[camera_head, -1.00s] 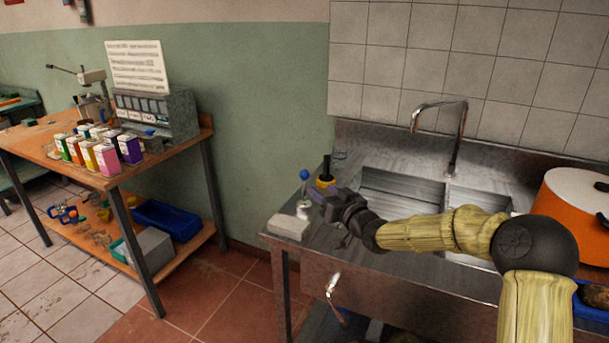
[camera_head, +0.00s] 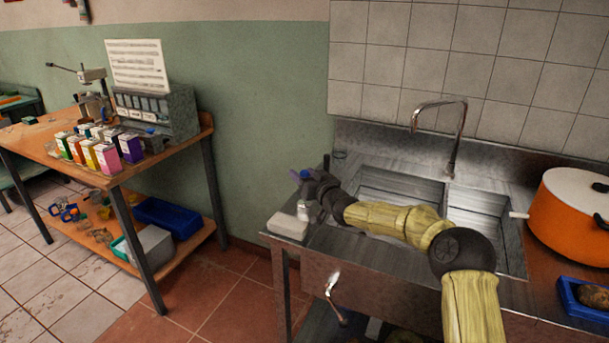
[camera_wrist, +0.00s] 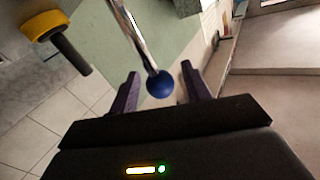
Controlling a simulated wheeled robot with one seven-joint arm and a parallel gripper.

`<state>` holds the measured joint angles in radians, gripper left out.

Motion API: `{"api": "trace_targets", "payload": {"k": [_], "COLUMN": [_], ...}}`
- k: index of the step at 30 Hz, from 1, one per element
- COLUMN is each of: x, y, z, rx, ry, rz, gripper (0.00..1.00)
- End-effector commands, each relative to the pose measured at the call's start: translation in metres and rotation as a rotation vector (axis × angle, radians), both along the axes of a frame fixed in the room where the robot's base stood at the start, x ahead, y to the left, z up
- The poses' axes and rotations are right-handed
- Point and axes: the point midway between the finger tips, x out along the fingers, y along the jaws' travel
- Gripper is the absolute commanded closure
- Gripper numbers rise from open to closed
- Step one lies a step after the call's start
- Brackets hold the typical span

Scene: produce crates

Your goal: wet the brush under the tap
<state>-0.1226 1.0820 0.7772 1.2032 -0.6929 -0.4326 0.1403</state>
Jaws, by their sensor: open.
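My gripper (camera_head: 300,175) is open above the left end of the sink counter. In the wrist view its two dark purple fingers (camera_wrist: 160,86) stand on either side of a blue ball (camera_wrist: 161,84) on a shiny metal rod; I cannot tell whether they touch it. A yellow, round-ended thing with a dark handle (camera_wrist: 66,45) is at the upper left of that view, apart from the fingers. It is hidden behind my arm in the head view. I cannot tell for certain which one is the brush. The curved metal tap (camera_head: 460,140) stands behind the sink.
The sink basin (camera_head: 395,184) lies right of my gripper, partly behind my arm. A pale block (camera_head: 287,225) sits at the counter's front left corner. An orange pot (camera_head: 570,222) stands at the right. A wooden table (camera_head: 35,147) with small cartons is at the left.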

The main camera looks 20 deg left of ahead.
Motion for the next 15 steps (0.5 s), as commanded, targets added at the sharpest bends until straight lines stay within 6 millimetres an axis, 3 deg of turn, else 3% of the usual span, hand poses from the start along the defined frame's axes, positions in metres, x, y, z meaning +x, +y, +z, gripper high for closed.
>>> {"api": "trace_targets", "payload": {"k": [6, 13, 15], "x": [0.0000, -0.0001, -0.0001], "y": [0.0002, 0.0001, 0.0001], "z": [-0.0002, -0.0002, -0.0002], "rx": [0.000, 0.000, 0.000], "ry": [0.000, 0.000, 0.000], "rz": [0.000, 0.000, 0.000], "gripper": [0.52, 0.95, 1.00]}}
